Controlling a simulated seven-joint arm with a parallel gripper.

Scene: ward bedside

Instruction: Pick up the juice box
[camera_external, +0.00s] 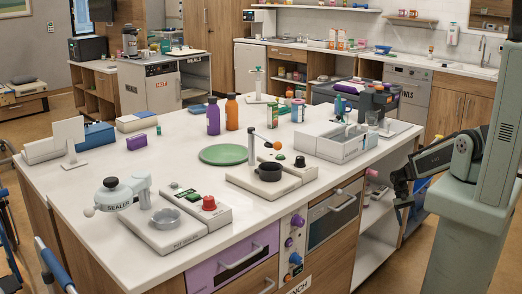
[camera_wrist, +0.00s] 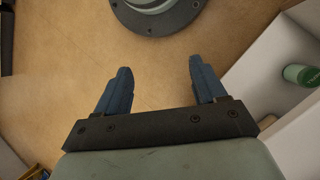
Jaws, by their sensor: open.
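I cannot single out the juice box for certain. Small orange-and-white cartons (camera_external: 340,39) stand upright on the far back counter and look like drink cartons. A small green-and-white container (camera_external: 298,110) stands on the island, too small to identify. My gripper (camera_wrist: 160,72) is open in the wrist view, its two blue fingers wide apart with only floor between them. In the external view my gripper (camera_external: 403,207) hangs at the right, beside the island's open shelves and below its top, far from the back-counter cartons. No juice box shows in the wrist view.
The white island (camera_external: 100,235) carries purple (camera_external: 213,116) and orange (camera_external: 232,112) bottles, a green plate (camera_external: 223,154), a grey-white bin (camera_external: 335,148) and bench devices. In the wrist view a green cylinder (camera_wrist: 300,75) sits on a white shelf at right. Wooden floor (camera_wrist: 70,50) is open below.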

